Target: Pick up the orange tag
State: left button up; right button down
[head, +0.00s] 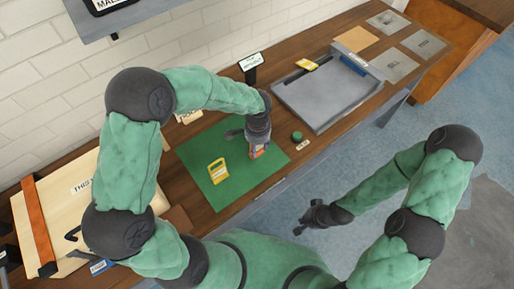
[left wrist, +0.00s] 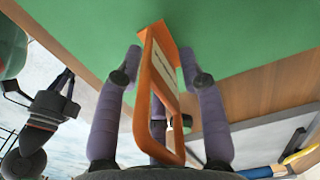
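The orange tag (head: 257,153) stands on the green mat (head: 205,150), under my left gripper (head: 256,143) in the head view. In the left wrist view the orange tag (left wrist: 160,85) is a frame-like piece with a pale label, between the fingers of my left gripper (left wrist: 162,62). One finger is on each side, with what looks like a narrow gap; the contact is hard to judge. The tag's far end is at the green mat. My right gripper (head: 306,220) is open and empty, out over the floor, away from the table.
A dark green round piece (head: 297,136) lies right of the mat. A grey tray (head: 325,95) is further right. A wooden board (head: 85,205) is at the left.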

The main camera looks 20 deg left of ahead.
pick_arm(q)
grip_shut()
jog(key=shift+r, duration=0.1)
dwell(0.3)
jog(key=shift+r, duration=0.5)
notch_tip(320, 180, up, 2)
jog(key=shift+r+p, duration=0.1)
jog(key=shift+p, duration=0.4)
jog(key=s+r+p, duration=0.3)
jog(key=s+r, duration=0.6)
jog(key=s, duration=0.5)
jog(key=shift+a+r+p, duration=0.2)
jog(key=shift+r+p, duration=0.15)
